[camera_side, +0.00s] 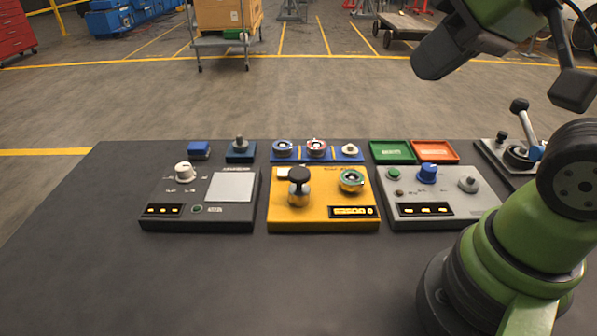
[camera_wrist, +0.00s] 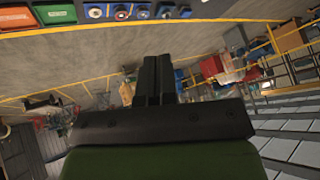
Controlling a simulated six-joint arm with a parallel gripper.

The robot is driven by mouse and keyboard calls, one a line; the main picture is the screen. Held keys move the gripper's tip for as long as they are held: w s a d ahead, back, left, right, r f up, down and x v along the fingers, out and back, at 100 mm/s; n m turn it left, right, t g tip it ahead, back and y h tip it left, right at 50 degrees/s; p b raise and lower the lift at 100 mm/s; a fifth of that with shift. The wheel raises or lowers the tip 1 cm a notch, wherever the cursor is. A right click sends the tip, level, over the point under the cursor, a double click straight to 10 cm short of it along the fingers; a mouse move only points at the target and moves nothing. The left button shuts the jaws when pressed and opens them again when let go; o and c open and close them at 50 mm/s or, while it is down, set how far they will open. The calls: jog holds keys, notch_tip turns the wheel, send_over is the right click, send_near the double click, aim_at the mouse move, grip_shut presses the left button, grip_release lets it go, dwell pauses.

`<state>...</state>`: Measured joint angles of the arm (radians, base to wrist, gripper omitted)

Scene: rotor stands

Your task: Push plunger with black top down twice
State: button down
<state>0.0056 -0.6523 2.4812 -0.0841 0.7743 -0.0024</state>
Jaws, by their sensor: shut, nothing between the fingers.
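The plunger with the black top (camera_side: 299,176) stands upright on the left part of the yellow box (camera_side: 318,213) in the side view. Its round black knob sits above a shiny metal body. My gripper shows in the wrist view (camera_wrist: 153,75) with its dark fingers together and nothing between them. It is well away from the plunger, and the plunger does not show in the wrist view. In the side view my arm is raised at the upper right, and the fingertips cannot be made out there.
A round green-topped part (camera_side: 351,180) stands right of the plunger. A dark box (camera_side: 199,205) is on the left and a grey box (camera_side: 437,205) on the right. Behind are a blue rack (camera_side: 317,157), a green tray (camera_side: 393,151) and an orange tray (camera_side: 435,151). The front table is clear.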

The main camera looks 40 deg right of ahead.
jog(key=w+d+n+h, duration=0.2)
jog(key=w+d+n, duration=0.1)
jog(key=w, duration=0.2)
jog(key=n+y, duration=0.5)
jog(key=n, duration=1)
send_over(300, 174)
notch_tip(300, 174, down, 11)
jog(key=shift+r+t, duration=0.2)
jog(key=shift+t, duration=0.2)
jog(key=shift+f, duration=4.4)
jog(key=shift+f, duration=0.15)
